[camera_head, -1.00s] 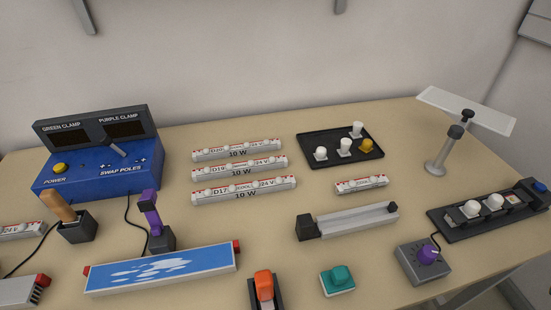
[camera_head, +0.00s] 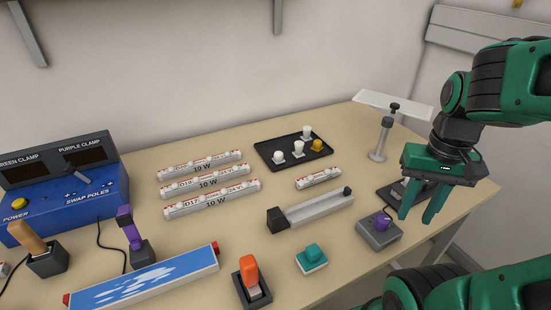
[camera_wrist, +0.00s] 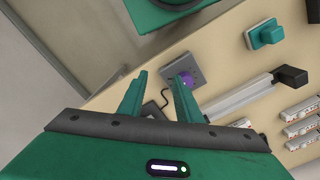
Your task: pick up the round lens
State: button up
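I cannot tell for sure which piece is the round lens. The black tray (camera_head: 262,150) at the back holds small round white pieces, one at the left (camera_head: 279,158), one in the middle (camera_head: 298,149) and one at the back (camera_head: 306,132), plus a yellow piece (camera_head: 316,145). A black fixture (camera_head: 388,192) at the right is mostly hidden behind my gripper (camera_head: 416,213). My gripper is open and empty, fingers pointing down above the table's right side. In the wrist view my gripper (camera_wrist: 160,77) is also open, with nothing between its fingers.
A grey box with a purple knob (camera_head: 380,231) is left of my gripper. A stand with a white panel (camera_head: 379,142) rises behind. A grey rail (camera_head: 315,208), LED strips (camera_head: 205,182), a teal block (camera_head: 311,257) and a blue control box (camera_head: 85,200) occupy the table.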

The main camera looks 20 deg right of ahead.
aim_at(278, 158)
jog(key=z, duration=0.05)
jog(key=k, duration=0.5)
jog(key=z, duration=1.3)
jog(key=i, duration=0.7)
jog(key=u, duration=2.2)
